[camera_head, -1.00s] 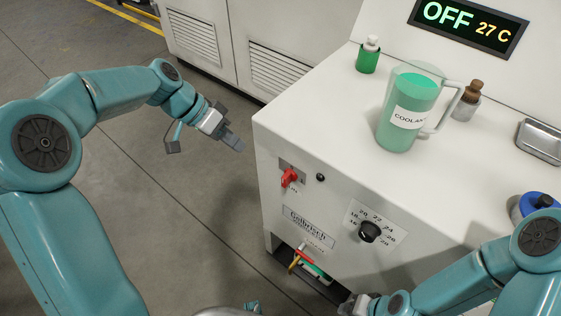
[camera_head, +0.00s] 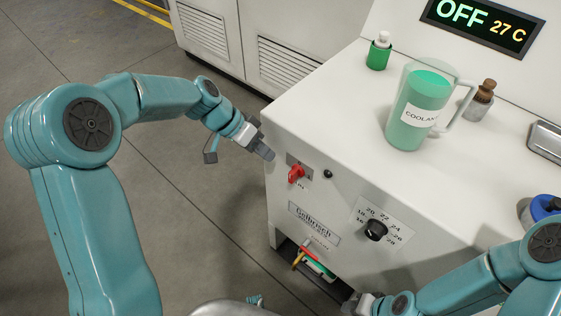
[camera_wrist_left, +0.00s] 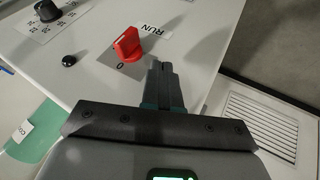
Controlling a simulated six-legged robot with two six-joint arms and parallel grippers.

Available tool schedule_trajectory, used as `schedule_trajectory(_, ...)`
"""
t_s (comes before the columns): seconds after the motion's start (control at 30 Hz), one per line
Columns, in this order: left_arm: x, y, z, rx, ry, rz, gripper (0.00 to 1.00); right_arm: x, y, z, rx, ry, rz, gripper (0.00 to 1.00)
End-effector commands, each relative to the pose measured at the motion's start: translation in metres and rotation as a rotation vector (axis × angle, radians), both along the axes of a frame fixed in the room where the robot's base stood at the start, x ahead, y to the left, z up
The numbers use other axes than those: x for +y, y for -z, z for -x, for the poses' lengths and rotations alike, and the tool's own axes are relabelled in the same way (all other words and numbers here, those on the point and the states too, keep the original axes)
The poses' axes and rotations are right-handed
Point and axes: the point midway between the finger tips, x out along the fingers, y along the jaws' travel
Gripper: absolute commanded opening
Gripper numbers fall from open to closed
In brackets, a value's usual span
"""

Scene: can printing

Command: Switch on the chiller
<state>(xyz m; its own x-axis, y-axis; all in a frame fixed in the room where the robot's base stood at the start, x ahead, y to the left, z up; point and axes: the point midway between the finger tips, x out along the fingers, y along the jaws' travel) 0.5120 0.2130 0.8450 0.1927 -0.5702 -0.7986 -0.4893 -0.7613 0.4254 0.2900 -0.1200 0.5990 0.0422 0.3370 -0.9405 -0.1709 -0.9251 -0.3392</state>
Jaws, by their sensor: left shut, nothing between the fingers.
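The chiller is a white cabinet (camera_head: 340,130) with a display (camera_head: 482,26) reading OFF and 27 C. A red rotary switch (camera_head: 296,173) sits on a grey plate at the upper left of its front panel. In the left wrist view the red switch (camera_wrist_left: 127,44) lies between the marks 0 and RUN. My left gripper (camera_head: 266,153) is shut and empty, just up and left of the switch, apart from it. Its fingers also show in the left wrist view (camera_wrist_left: 163,82), close beside the switch plate. My right gripper (camera_head: 362,303) is low at the front; its fingers are too unclear to judge.
A black temperature knob (camera_head: 376,230) and a small black button (camera_head: 327,174) are on the front panel. A coolant jug (camera_head: 412,110), a green bottle (camera_head: 378,52), a brown-capped bottle (camera_head: 480,102) and a metal tray (camera_head: 546,140) stand on top. Open floor lies left.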

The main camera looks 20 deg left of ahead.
Motion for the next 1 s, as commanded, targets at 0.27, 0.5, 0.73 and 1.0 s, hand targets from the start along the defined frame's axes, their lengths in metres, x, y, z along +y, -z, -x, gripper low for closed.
schedule_trajectory(0.27, -0.037, 0.012, 0.006, -0.001, 0.003, 0.000, 0.00, 0.000, -0.004, 0.000, 0.000, 0.000, 0.000, 0.43)
schedule_trajectory(0.5, -0.047, 0.012, 0.010, 0.000, 0.000, 0.000, 0.00, 0.000, -0.005, 0.000, 0.000, 0.000, 0.000, 0.43)
schedule_trajectory(0.73, -0.047, 0.012, 0.010, 0.000, 0.000, 0.000, 0.00, 0.000, -0.005, 0.000, 0.000, 0.000, 0.000, 0.43)
schedule_trajectory(1.0, -0.047, 0.010, 0.006, -0.009, 0.000, -0.022, 0.00, 0.000, -0.009, 0.000, 0.000, 0.000, 0.000, 0.43)
